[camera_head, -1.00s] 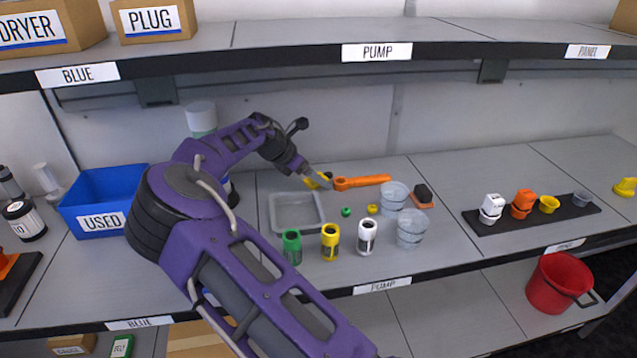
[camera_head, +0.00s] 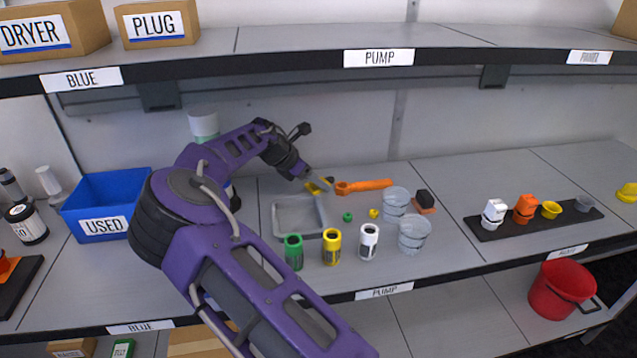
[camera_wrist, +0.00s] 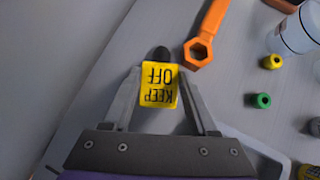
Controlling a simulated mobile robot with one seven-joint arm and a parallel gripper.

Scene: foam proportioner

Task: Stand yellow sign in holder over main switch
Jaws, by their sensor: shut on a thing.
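The yellow sign (camera_wrist: 159,85) reads "KEEP OFF" and shows upside down in the wrist view. My gripper (camera_wrist: 163,100) is shut on it, with one finger at each side. In the head view the sign (camera_head: 313,188) is a small yellow patch at the tip of my gripper (camera_head: 318,186), close above the shelf, left of the orange wrench. A dark rounded piece (camera_wrist: 161,54) shows just beyond the sign's top edge; I cannot tell what it is. I cannot make out a main switch or a sign holder for certain.
The orange wrench (camera_head: 363,186) lies just right of my gripper. A grey tray (camera_head: 299,216) is in front. Green, yellow and white cylinders (camera_head: 331,246), clear cups (camera_head: 413,234) and small green and yellow rings (camera_wrist: 263,101) stand nearby. A blue "USED" bin (camera_head: 103,205) is left.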

